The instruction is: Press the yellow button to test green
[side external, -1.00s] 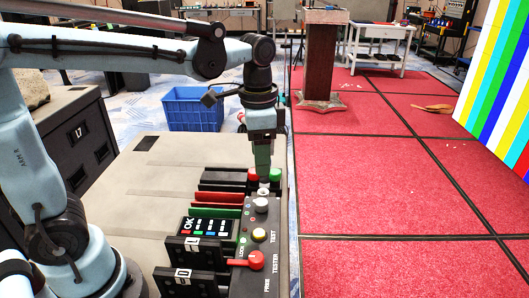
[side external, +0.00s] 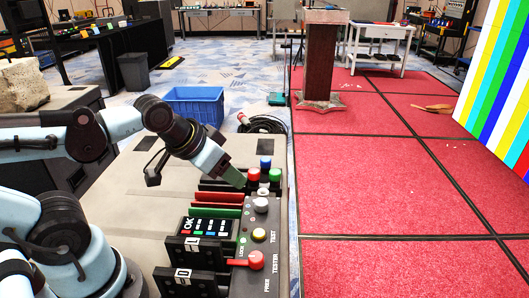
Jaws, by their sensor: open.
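The yellow button (side external: 259,235) sits on the dark tester panel (side external: 270,278), beside the word TEST, and is uncovered. A green button (side external: 275,175) stands at the panel's far end, with a red button (side external: 254,174) to its left and a blue button (side external: 265,162) behind. My gripper (side external: 238,180) is open and tilted, pointing down and right. Its tip is left of the grey knob (side external: 261,204) and farther back than the yellow button, apart from it. The gap between its fingers is hard to see from this side.
A red lever (side external: 250,261) stands just in front of the yellow button. A small display (side external: 206,227) and dark, red and green slats (side external: 217,197) lie left of the panel. A blue crate (side external: 193,106) is on the floor behind. The red carpet (side external: 390,185) at right is mostly clear.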

